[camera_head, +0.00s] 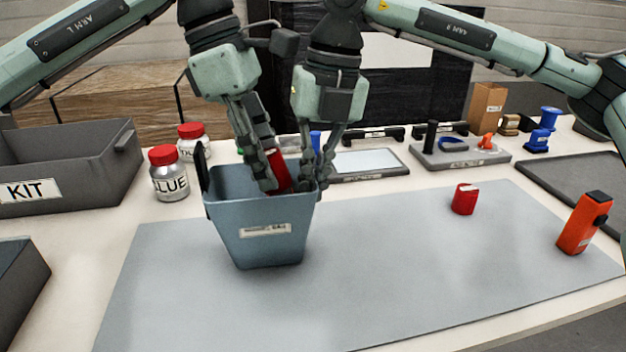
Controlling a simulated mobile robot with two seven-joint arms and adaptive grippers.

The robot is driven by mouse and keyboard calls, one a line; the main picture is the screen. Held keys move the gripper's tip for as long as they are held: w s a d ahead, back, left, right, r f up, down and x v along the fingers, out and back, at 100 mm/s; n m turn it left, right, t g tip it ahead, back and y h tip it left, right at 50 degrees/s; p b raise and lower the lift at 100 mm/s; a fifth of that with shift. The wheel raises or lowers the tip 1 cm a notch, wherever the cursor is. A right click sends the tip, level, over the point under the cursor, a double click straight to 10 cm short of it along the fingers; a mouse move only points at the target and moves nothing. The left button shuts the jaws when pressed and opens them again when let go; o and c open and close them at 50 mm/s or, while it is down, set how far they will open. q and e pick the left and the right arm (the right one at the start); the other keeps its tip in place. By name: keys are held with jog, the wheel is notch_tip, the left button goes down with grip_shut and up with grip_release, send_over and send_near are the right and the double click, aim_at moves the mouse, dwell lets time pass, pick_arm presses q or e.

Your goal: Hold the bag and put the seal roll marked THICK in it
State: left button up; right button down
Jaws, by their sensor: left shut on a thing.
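The bag (262,240) is a blue-grey open-topped container with a small label, upright on the grey mat. My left gripper (271,172) reaches down into its mouth, shut on a red seal roll (279,176). That roll is partly hidden by the fingers and the bag's rim, and no marking on it can be read. My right gripper (318,175) is at the bag's right rim, its fingertips close together on either side of it. A second red roll (463,200) stands on the mat to the right; its marking cannot be read.
An orange device (584,223) stands at the mat's right. A grey KIT bin (70,170) and red-lidded jars, one the glue jar (169,180), are at left. A tool tray (460,155) and blue parts (543,130) are behind. The front mat (390,280) is clear.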

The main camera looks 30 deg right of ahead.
pick_arm(q)
jog(key=shift+f, duration=0.75)
jog(key=o, duration=1.1)
jog(key=shift+o, duration=0.2)
jog(key=v, duration=1.2)
pick_arm(e)
jog(key=c, duration=1.6)
grip_release()
jog(key=shift+c, duration=0.2)
